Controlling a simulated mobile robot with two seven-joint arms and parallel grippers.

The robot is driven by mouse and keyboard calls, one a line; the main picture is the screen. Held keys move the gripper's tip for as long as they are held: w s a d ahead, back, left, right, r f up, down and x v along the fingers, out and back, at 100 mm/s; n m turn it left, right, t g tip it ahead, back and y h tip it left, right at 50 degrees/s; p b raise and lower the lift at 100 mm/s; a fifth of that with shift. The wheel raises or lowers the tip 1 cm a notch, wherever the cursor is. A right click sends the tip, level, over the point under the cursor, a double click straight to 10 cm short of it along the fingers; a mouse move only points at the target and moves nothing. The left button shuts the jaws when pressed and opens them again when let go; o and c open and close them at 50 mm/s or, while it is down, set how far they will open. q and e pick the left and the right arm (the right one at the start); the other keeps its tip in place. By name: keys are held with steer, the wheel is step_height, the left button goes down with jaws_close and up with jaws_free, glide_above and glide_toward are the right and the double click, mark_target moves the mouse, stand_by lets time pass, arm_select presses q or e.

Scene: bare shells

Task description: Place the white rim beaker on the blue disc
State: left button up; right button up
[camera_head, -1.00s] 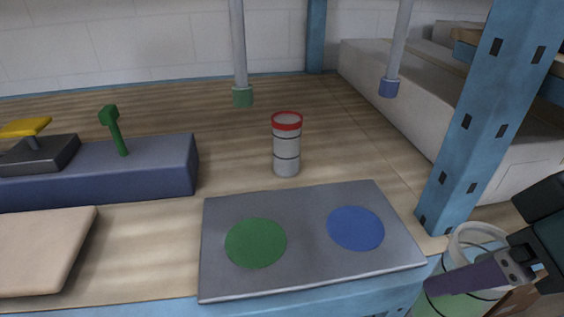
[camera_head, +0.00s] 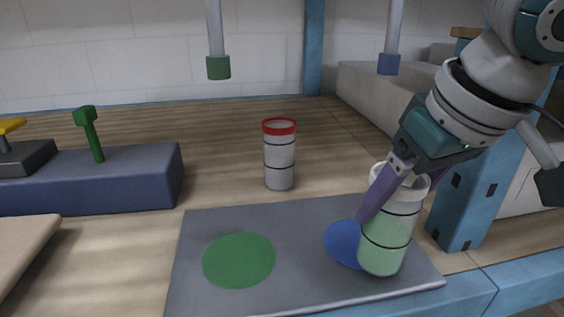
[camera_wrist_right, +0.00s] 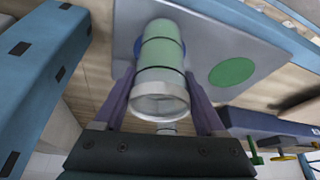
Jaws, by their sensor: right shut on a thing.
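The white rim beaker (camera_head: 389,236), with pale green contents and dark rings, is upright in my right gripper (camera_head: 396,200). Its base overlaps the right part of the blue disc (camera_head: 342,242) in the head view; I cannot tell whether it touches the grey board. Much of the disc is hidden behind the beaker and a finger. The wrist view shows the beaker (camera_wrist_right: 160,60) between the two purple fingers of the right gripper (camera_wrist_right: 160,90), its open white rim towards the camera. My left gripper is not in view.
The grey board (camera_head: 300,285) also bears a green disc (camera_head: 239,260). A red-rimmed beaker (camera_head: 279,158) stands behind it. Rods with green (camera_head: 218,67) and blue (camera_head: 389,63) ends hang above. A blue post (camera_head: 470,205) is close to the right arm. A dark blue block (camera_head: 130,180) lies left.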

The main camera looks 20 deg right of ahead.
steer(key=w, duration=0.4)
steer(key=shift+w+d+f, duration=0.1)
steer(key=shift+w+f, duration=0.2)
steer(key=shift+f, duration=0.05)
steer(key=shift+f, duration=0.1)
steer(key=o, duration=1.4)
steer(key=shift+c, duration=0.2)
